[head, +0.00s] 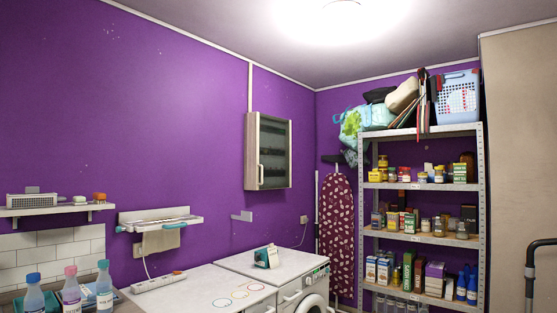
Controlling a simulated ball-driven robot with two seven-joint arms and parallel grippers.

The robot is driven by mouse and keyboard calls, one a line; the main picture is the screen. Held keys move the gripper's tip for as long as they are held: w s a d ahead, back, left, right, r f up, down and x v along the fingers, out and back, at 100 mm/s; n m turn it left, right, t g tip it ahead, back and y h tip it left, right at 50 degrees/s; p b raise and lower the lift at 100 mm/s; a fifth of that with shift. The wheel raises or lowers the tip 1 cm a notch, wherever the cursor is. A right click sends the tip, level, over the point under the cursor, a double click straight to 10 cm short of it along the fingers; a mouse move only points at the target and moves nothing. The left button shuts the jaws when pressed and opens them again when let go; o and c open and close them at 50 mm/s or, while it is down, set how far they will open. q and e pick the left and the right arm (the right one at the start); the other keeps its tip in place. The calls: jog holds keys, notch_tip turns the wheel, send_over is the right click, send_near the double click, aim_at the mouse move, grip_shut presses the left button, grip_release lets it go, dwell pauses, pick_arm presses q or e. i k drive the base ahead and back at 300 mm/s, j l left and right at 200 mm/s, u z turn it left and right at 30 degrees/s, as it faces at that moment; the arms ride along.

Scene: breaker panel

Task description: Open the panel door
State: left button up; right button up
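The breaker panel (251,150) is a beige box mounted on the purple wall, left of the room's corner in the head view. Its door (275,152) has a dark, see-through-looking front with rows of small shapes faintly visible behind it. A small pale upright handle (261,174) shows near the door's lower left. The door looks shut, lying flat against the box. Neither of my grippers is in view.
A washing machine (316,302) and a white appliance top (200,292) stand below the panel. A small carton (266,256) sits on top. A loaded shelf (422,187) and an ironing board (337,230) stand to the right. Bottles (71,290) are at lower left.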

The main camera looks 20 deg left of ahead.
aim_at(273, 133)
jog(key=i, duration=3.65)
